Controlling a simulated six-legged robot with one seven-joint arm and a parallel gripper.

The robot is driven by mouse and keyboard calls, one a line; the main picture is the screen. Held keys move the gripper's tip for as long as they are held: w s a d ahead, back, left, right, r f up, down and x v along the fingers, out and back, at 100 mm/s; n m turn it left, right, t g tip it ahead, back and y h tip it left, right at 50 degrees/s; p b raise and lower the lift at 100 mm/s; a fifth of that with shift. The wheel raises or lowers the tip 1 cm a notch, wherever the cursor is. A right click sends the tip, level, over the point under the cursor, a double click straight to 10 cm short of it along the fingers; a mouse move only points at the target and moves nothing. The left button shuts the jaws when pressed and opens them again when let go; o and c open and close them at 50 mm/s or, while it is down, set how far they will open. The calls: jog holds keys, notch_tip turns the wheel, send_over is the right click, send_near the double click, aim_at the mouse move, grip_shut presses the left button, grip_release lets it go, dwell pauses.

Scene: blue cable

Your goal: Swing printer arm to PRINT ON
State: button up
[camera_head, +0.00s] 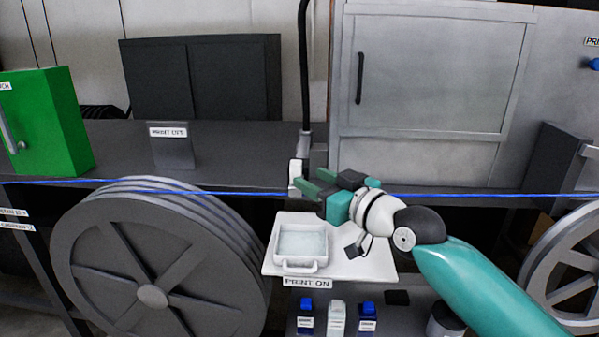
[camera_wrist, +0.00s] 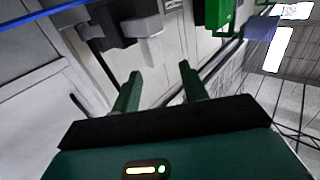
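My gripper (camera_head: 311,182) reaches in from the lower right in the head view, its green fingers pointing left. In the wrist view the fingers (camera_wrist: 159,70) stand apart, with nothing seen between them. A dark upright rod (camera_head: 304,75) ends in a grey joint and a small white block (camera_head: 296,172) just beyond the fingertips; it may be the printer arm. I cannot tell whether the fingers touch it. The PRINT ON label (camera_head: 307,283) is on the front of a white platform (camera_head: 375,262) below my gripper. The PRINT OFF label (camera_head: 168,132) is on a grey stand to the left.
A blue cable (camera_head: 120,188) runs across the scene near my gripper's height. A white handled tray (camera_head: 300,262) sits on the platform. A large spoked wheel (camera_head: 152,296) is at left, another (camera_head: 570,270) at right. A green box (camera_head: 45,120) and grey cabinet (camera_head: 440,75) stand behind.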

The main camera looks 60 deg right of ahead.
jog(key=v, duration=0.5)
jog(key=shift+s+a, duration=0.1)
jog(key=shift+s, duration=0.05)
dwell(0.3)
jog(key=w+a+f+n+g+y, duration=0.1)
jog(key=w+a+g+y, duration=0.1)
jog(key=w+a, duration=0.45)
jog(key=w+a+f+n+g+y, duration=0.15)
jog(key=w+a, duration=0.25)
jog(key=a, duration=0.6)
jog(key=w+a+f+n+g+y, duration=0.1)
jog(key=w+a+f+g, duration=0.1)
jog(key=a+f+g, duration=0.2)
jog(key=w+a+f+g+y, duration=0.2)
jog(key=a+f+g, duration=0.1)
jog(key=a+f, duration=0.7)
jog(key=a, duration=0.4)
jog(key=shift+w+a+n+g, duration=0.15)
jog(key=shift+w+n+g, duration=0.2)
